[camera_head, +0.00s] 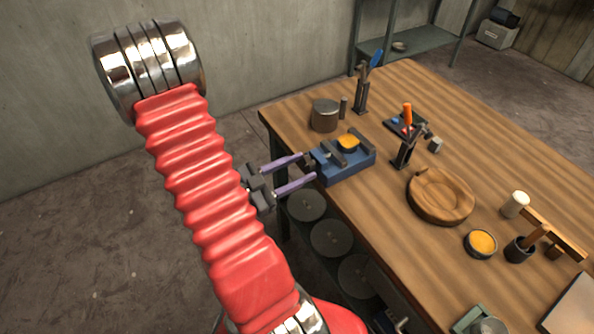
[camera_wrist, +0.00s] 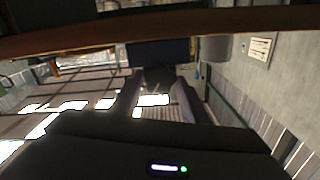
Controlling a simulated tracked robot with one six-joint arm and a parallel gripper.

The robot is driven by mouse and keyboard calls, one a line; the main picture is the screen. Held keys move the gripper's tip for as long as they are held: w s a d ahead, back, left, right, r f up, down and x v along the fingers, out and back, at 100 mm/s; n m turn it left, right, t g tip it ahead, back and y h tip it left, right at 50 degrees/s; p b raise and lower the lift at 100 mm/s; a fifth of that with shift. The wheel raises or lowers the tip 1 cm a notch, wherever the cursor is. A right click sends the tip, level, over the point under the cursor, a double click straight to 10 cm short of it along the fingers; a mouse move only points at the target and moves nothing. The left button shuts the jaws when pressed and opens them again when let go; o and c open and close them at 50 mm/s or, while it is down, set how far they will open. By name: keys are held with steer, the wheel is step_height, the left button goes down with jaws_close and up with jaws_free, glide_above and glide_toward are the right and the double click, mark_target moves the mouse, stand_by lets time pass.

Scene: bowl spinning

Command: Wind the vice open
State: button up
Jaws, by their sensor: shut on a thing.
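The blue vice (camera_head: 345,166) stands at the left edge of the wooden bench in the head view. A round piece with a yellow-orange top (camera_head: 348,142) sits between its dark jaws. My gripper (camera_head: 308,167) reaches in from the left, its two purple fingers on either side of the vice's handle end. It is shut on the vice handle (camera_head: 309,159), which is mostly hidden. In the wrist view a dark blue block, likely the vice (camera_wrist: 158,52), lies straight ahead; the dark fingers flank it and the grip itself is too dark to make out.
A metal cylinder (camera_head: 324,115) and a tool stand (camera_head: 361,95) are behind the vice. Round discs (camera_head: 331,238) sit under the bench.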

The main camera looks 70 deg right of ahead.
steer(key=shift+f, duration=0.1)
stand_by(0.3)
steer(key=o, duration=1.1)
steer(key=shift+c, duration=0.2)
